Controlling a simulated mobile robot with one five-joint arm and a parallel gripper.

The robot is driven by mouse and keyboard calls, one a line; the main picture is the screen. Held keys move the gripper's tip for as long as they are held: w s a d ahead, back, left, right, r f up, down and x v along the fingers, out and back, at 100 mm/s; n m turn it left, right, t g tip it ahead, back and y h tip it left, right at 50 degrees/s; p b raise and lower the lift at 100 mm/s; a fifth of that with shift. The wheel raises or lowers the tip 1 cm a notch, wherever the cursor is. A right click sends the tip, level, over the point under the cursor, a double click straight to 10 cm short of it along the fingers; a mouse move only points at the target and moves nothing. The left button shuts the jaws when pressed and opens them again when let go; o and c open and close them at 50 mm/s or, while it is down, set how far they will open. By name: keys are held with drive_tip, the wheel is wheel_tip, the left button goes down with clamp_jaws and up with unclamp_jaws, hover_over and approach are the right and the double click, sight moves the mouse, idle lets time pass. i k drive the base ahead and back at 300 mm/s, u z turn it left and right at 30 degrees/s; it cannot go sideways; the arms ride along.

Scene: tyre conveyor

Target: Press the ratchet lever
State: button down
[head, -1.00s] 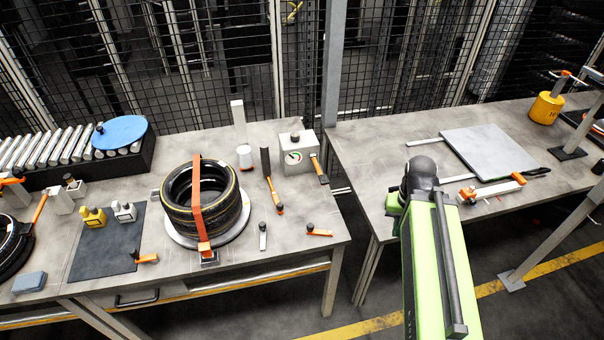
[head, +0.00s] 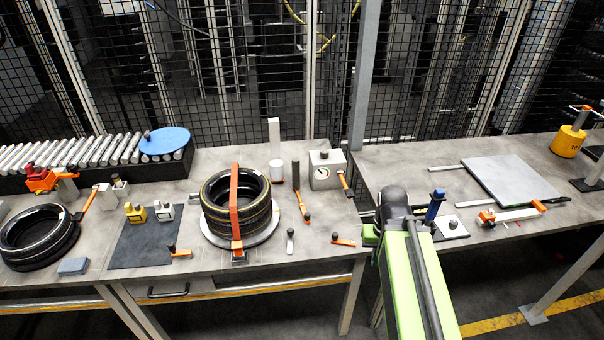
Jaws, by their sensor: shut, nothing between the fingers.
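An orange strap (head: 235,200) runs over a stack of black tyres (head: 262,215) on a round grey plate on the left table. An orange and dark ratchet piece (head: 237,247) sits at the strap's front lower end, by the table's front part. Its lever is too small to make out clearly. My green arm rises at the lower right, to the right of the tyres and apart from them. My gripper does not show; the arm's dark rounded joint and green body hide what lies beyond.
Small orange-handled pieces (head: 343,241) lie right of the tyres. A gauge box (head: 326,169) stands behind them. A dark mat (head: 140,245) with two small bottles is to the left. A roller conveyor (head: 70,155) is at the back left. A gap separates the two tables.

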sight(350, 194)
drive_tip(key=u, duration=0.6)
drive_tip(key=i, duration=1)
drive_tip(key=z, duration=0.1)
drive_tip(key=k, duration=0.55)
drive_tip(key=u, duration=3)
drive_tip(key=k, duration=0.7)
drive_tip(key=z, duration=1.15)
